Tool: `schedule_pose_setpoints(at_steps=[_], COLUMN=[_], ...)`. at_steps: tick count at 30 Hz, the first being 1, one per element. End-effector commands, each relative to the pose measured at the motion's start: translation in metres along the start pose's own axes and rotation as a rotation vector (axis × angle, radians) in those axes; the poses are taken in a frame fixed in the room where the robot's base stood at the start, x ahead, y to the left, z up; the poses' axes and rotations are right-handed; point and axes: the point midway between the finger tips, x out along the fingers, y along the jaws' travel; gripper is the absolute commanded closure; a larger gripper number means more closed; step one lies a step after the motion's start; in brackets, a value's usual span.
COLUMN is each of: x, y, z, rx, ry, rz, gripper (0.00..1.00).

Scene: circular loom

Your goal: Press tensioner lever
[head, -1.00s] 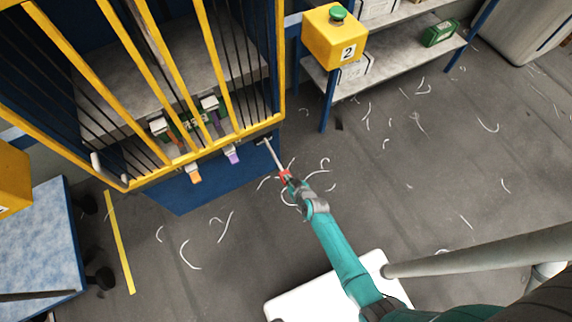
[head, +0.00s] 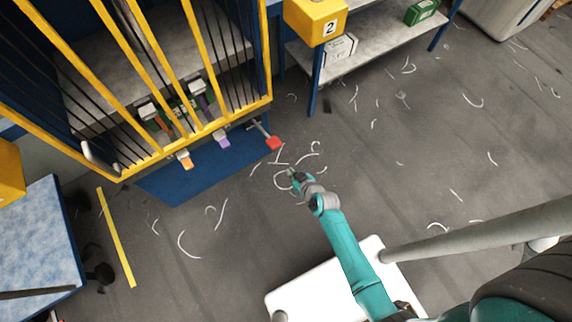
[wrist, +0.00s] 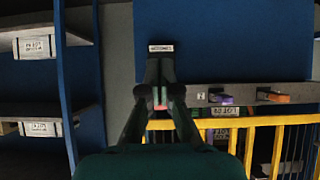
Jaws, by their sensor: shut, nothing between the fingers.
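The tensioner lever is a thin grey rod with a red end (head: 273,143) on the front of the loom's blue base. It sticks out toward me, right of the purple and orange tabs. My gripper (head: 292,174) is below and right of the red end in the head view, with a visible gap between them. In the wrist view my gripper (wrist: 160,90) has its fingers shut and empty. A little red (wrist: 160,107) shows by the fingers there, and they hide most of what is behind. A white label (wrist: 160,47) is just above the fingertips.
The loom has a yellow barred guard (head: 200,125), with a purple tab (head: 223,140) and an orange tab (head: 184,160) below. The floor around my arm is open, with scattered pale strands.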

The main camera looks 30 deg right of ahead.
Motion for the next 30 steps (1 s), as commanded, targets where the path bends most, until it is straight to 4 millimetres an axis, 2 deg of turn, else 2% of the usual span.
schedule_pose_setpoints(at_steps=[3,7,26,28,30], x=[-0.011,-0.017,-0.017,-0.017,-0.018], y=[0.0,0.001,0.0,0.0,-0.001], z=[0.006,0.009,0.009,0.006,-0.006], rx=[0.001,0.001,0.0,-0.001,-0.004], ry=[0.0,0.0,0.001,0.002,0.006], rz=[0.001,0.001,0.0,-0.002,-0.009], gripper=[1.0,1.0,1.0,1.0,1.0])
